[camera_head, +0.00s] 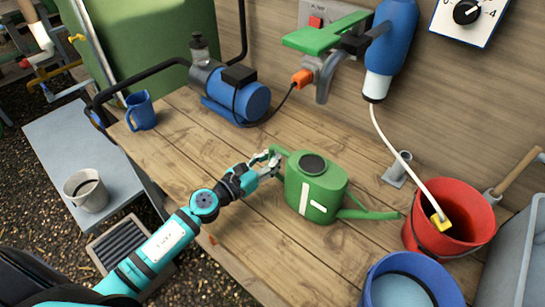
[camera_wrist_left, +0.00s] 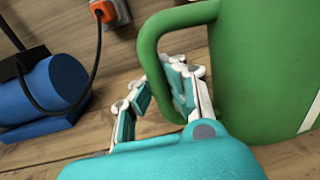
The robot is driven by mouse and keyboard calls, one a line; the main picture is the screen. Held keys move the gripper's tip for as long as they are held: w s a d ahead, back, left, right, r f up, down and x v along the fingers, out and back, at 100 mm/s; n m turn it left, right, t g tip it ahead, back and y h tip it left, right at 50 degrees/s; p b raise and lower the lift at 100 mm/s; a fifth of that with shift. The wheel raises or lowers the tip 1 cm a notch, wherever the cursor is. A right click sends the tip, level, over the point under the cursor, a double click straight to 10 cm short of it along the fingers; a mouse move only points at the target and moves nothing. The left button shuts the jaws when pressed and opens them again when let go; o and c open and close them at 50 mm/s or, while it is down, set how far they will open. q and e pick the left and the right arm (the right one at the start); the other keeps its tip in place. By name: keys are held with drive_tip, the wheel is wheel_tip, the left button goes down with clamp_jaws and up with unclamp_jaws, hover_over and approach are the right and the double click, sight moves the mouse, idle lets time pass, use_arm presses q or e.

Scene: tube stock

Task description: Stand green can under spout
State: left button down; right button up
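The green can (camera_head: 316,187) stands upright on the wooden bench, its long spout pointing right and its handle on the left. It fills the right of the left wrist view (camera_wrist_left: 262,75). My left gripper (camera_head: 268,163) is at the can's handle (camera_wrist_left: 152,62). Its fingers (camera_wrist_left: 162,92) are apart, one on either side of the handle, with a gap showing on the left side. A grey curved spout (camera_head: 325,88) hangs from the wall behind the can, below a green lever (camera_head: 322,35). My right gripper is out of view.
A blue pump (camera_head: 240,97) and blue mug (camera_head: 141,111) stand at the back left. A red bucket (camera_head: 417,225) with a white hose (camera_head: 398,155) in it and a blue bucket (camera_head: 372,285) are at the right. The bench below the spout looks clear.

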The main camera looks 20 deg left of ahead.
use_arm(q)
drive_tip(key=shift+f, duration=0.2)
idle(0.4)
drive_tip(key=c, duration=1.4)
unclamp_jaws()
drive_tip(key=shift+s+f, duration=0.1)
drive_tip(key=shift+s, duration=0.05)
drive_tip(key=shift+s+a, duration=0.2)
drive_tip(key=shift+s, duration=0.1)
drive_tip(key=v, duration=1.1)
drive_tip(key=shift+a, duration=0.1)
